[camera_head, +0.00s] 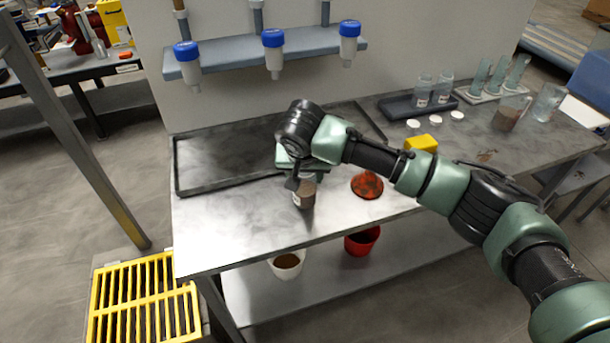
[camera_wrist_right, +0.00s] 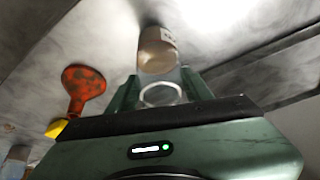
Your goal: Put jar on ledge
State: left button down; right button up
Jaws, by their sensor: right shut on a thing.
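A clear jar (camera_head: 305,194) with brown contents and a pale label is at my right gripper (camera_head: 298,180), over the steel bench. My right gripper is shut on the jar's upper part. In the right wrist view the jar (camera_wrist_right: 158,52) shows between the two green fingers (camera_wrist_right: 160,88), with its round rim toward the palm. I cannot tell whether its base touches the bench. The ledge may be the blue-grey wall shelf (camera_head: 300,42), which holds several blue-capped bottles neck down. My left gripper is not in view.
A red-orange funnel (camera_head: 367,185) lies right of the jar. A dark shallow tray (camera_head: 215,186) takes the bench's back left. A yellow block (camera_head: 420,143), white lids and two jars on a dark tray (camera_head: 400,108) are right. The bench's front left is clear.

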jog(key=shift+f, duration=0.4)
jog(key=o, duration=1.5)
jog(key=shift+f, duration=0.15)
jog(key=b+v, duration=0.1)
jog(key=v, duration=1.1)
